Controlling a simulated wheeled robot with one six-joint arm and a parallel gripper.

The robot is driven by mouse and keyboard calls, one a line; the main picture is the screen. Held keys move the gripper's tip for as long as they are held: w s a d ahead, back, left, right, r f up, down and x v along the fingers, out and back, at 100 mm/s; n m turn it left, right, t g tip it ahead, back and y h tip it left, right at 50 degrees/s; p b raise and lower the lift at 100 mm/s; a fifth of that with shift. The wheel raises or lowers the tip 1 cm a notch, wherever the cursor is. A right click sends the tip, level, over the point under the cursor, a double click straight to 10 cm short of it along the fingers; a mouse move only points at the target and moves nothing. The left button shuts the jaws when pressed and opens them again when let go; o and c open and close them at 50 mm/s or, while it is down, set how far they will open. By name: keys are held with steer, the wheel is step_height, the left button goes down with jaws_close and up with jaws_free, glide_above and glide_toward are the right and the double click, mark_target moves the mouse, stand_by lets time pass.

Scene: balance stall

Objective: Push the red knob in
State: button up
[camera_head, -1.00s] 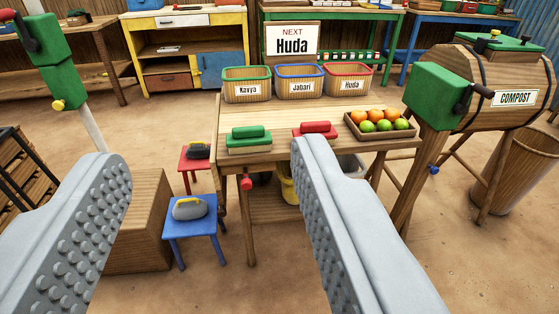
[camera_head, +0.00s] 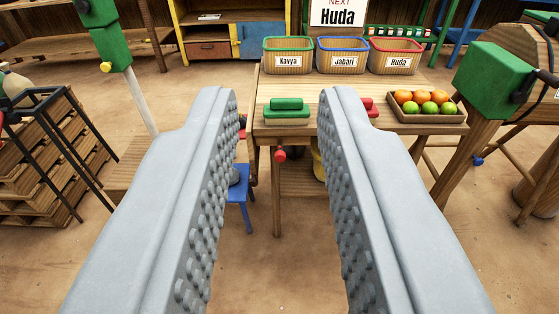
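The red knob (camera_head: 280,155) is a small round knob on the front of the wooden table, below its top edge near the left leg. It shows between my two fingers in the picture, farther off than the fingertips. My gripper (camera_head: 278,98) is open and empty, with studded grey inner faces, and it does not touch the knob. The wooden table (camera_head: 290,131) bears a green block-shaped thing (camera_head: 287,108) and a red one (camera_head: 368,107), partly hidden by the right finger.
A fruit tray (camera_head: 427,118) and three labelled baskets (camera_head: 342,58) stand on the table. A blue stool (camera_head: 245,190) is partly behind the left finger. A green box on a post (camera_head: 495,75) is at right, a slatted rack (camera_head: 50,155) at left. The floor in front is clear.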

mark_target(281, 159)
steer(key=w+f+m, duration=0.1)
steer(key=w+f, duration=0.1)
steer(key=w, duration=0.2)
steer(key=w+f+m, duration=0.1)
steer(key=w+f, duration=0.2)
steer(key=w, duration=0.2)
steer(key=w+f+m, duration=0.1)
steer(key=w+f, duration=0.1)
steer(key=w, duration=0.3)
steer(key=shift+w+d+f+m, duration=0.1)
steer(key=shift+d+f+m, duration=0.15)
steer(key=shift+d+m, duration=0.15)
jaws_close()
steer(key=w+f+m, duration=0.4)
steer(key=w+f, duration=0.7)
steer(key=f, duration=0.1)
steer(key=w+f+m+y, duration=0.1)
steer(key=w+f+m, duration=0.15)
steer(key=f, duration=0.75)
steer(key=w+d+f+m+t, duration=0.1)
steer(key=f+m, duration=0.2)
steer(key=f, duration=0.6)
steer(key=w+f+m+y, duration=0.1)
steer(key=w+f+m, duration=0.15)
steer(key=f, duration=0.75)
steer(key=shift+m, duration=0.5)
steer(key=w, duration=0.9)
steer(key=w+a+r, duration=0.1)
steer(key=w, duration=0.3)
steer(key=shift+w, duration=0.2)
